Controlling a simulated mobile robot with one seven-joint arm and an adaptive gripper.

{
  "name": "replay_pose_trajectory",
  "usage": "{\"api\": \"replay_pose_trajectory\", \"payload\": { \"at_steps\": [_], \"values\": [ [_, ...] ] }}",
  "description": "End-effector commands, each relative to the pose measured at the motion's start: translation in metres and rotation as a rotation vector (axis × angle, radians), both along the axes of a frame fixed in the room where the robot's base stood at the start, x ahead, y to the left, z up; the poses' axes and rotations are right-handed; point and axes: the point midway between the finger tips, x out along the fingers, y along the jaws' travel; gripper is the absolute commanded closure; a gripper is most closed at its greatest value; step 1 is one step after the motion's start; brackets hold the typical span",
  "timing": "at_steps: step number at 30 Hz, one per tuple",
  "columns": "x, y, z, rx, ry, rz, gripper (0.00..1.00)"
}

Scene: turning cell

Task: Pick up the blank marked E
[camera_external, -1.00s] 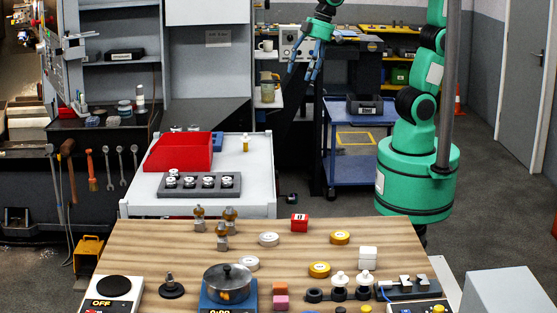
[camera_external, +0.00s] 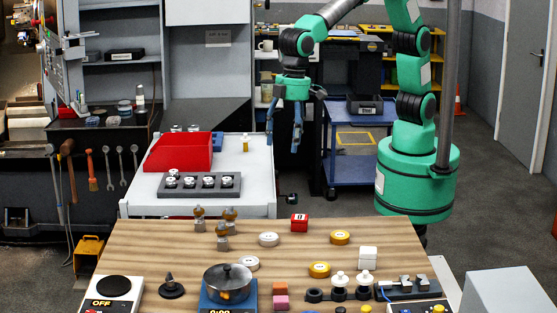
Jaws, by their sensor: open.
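My gripper (camera_external: 283,142) is open and empty, fingers pointing down. It hangs in the air near the right edge of the white table (camera_external: 250,200), right of the red bin. A grey rack (camera_external: 200,192) on that table holds several round pieces (camera_external: 208,181) with pale tops and dark marks. Several small round pieces (camera_external: 193,129) also show behind the red bin, partly hidden by it. The marks are too small to read, so I cannot tell which piece is the blank marked E.
A red bin (camera_external: 180,158) stands behind the rack. A small yellow-and-white item (camera_external: 245,144) stands near the white table's back right. The wooden table (camera_external: 150,240) in front carries a pot (camera_external: 228,283), discs, a red block (camera_external: 299,223) and weights. A blue cart (camera_external: 355,170) stands at right.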

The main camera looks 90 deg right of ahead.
Motion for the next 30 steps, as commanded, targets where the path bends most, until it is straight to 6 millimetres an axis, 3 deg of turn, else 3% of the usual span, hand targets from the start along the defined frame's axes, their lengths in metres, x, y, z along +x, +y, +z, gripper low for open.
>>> {"api": "replay_pose_trajectory", "payload": {
  "at_steps": [1,6,15,21,30],
  "values": [
    [-0.004,0.021,-0.014,-0.009,0.011,0.014,0.32],
    [-0.02,0.083,-0.054,-0.032,0.038,0.048,0.32],
    [-0.061,0.175,-0.125,-0.073,0.075,0.1,0.32],
    [-0.079,0.203,-0.151,-0.089,0.086,0.114,0.32],
    [-0.082,0.208,-0.155,-0.091,0.087,0.116,0.32]
  ]
}}
